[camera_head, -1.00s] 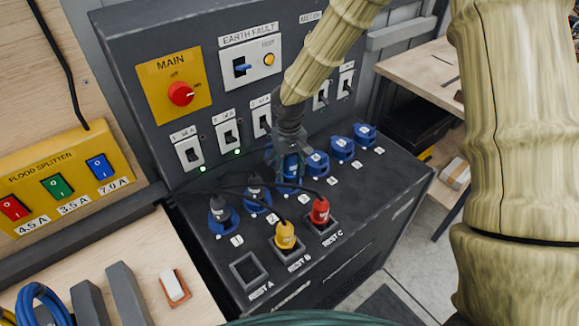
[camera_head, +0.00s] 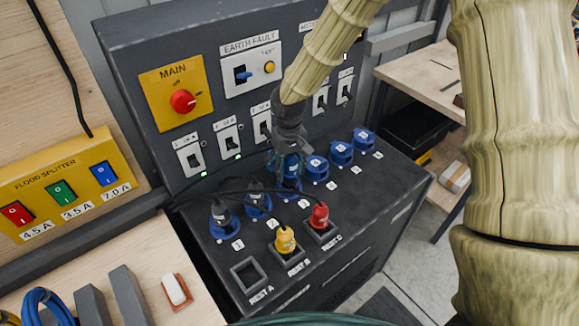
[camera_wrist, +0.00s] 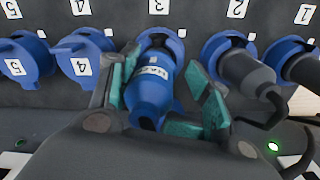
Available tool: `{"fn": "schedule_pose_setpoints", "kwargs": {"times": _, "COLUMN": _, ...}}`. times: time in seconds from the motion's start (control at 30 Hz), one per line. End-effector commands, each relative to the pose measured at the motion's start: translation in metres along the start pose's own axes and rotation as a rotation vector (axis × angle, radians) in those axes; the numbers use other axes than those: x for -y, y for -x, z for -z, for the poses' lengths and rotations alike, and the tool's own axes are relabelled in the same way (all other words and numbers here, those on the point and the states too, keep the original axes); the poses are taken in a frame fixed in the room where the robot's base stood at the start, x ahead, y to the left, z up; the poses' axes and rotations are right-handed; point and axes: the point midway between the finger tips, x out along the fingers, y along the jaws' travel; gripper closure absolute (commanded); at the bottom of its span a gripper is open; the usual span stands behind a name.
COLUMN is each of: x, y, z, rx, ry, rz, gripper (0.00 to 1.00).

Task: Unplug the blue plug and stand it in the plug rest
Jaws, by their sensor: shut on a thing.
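The blue plug (camera_wrist: 150,92) sits in the blue socket marked 3 (camera_wrist: 163,37) in the wrist view, with its body between my fingers. My gripper (camera_wrist: 160,105) is shut on the blue plug, with teal finger pads on both sides. In the head view my gripper (camera_head: 289,150) points down over the blue plug (camera_head: 291,172), which it partly hides. The plug rest has three square recesses at the panel's front: REST A (camera_head: 249,274) is empty, REST B (camera_head: 290,257) holds a yellow plug (camera_head: 285,240), and REST C (camera_head: 325,235) holds a red plug (camera_head: 319,215).
Dark plugs stand in sockets 1 (camera_head: 222,229) and 2 (camera_head: 257,208), beside my gripper. Sockets to the right (camera_head: 341,155) are empty. Black cables cross the panel near the plugs. A switch panel with a red MAIN knob (camera_head: 183,102) rises behind.

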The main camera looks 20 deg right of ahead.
Motion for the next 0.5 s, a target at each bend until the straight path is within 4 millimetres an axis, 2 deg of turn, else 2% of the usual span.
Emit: {"fn": "schedule_pose_setpoints", "kwargs": {"times": 0.5, "x": 0.000, "y": 0.013, "z": 0.000, "rx": 0.000, "ry": 0.001, "rz": 0.000, "gripper": 0.80}}
